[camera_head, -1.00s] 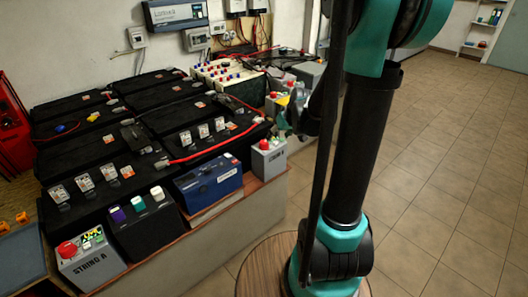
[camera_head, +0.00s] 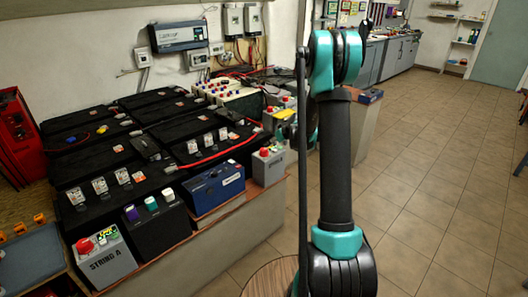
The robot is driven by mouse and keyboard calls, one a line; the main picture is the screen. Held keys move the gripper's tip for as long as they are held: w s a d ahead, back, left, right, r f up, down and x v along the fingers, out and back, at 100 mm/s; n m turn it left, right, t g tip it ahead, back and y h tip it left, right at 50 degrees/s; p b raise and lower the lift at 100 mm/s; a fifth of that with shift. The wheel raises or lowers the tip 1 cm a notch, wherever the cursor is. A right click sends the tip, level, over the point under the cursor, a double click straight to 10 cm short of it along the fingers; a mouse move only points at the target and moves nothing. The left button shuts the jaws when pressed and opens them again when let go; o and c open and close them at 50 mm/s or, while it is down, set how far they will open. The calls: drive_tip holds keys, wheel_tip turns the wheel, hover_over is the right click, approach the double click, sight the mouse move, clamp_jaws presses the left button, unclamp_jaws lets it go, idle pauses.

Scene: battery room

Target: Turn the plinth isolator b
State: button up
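The task's plinth isolator b appears to be the small grey box (camera_head: 268,169) with a red knob (camera_head: 264,152) on top, at the right end of the front row on the plinth. Its label is too small to read surely now. A similar grey box marked STRING A (camera_head: 103,262), with a red knob and a green-lit panel, stands at the front left. My gripper (camera_head: 287,131) shows only in part, as a dark and teal shape behind and left of my arm. It is above and beyond the right-hand grey box, apart from its knob. Its fingers are too small to make out.
A blue battery (camera_head: 216,188) and a dark box with coloured knobs (camera_head: 155,226) stand between the two grey boxes. Black batteries with red cables fill the plinth behind. A yellow-topped box (camera_head: 279,114) is farther back. Tiled floor (camera_head: 430,190) at right is open.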

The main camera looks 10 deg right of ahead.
sight(264, 149)
drive_tip(key=x, duration=1.4)
drive_tip(key=shift+w+f, duration=0.15)
drive_tip(key=shift+w, duration=0.05)
drive_tip(key=c, duration=1.2)
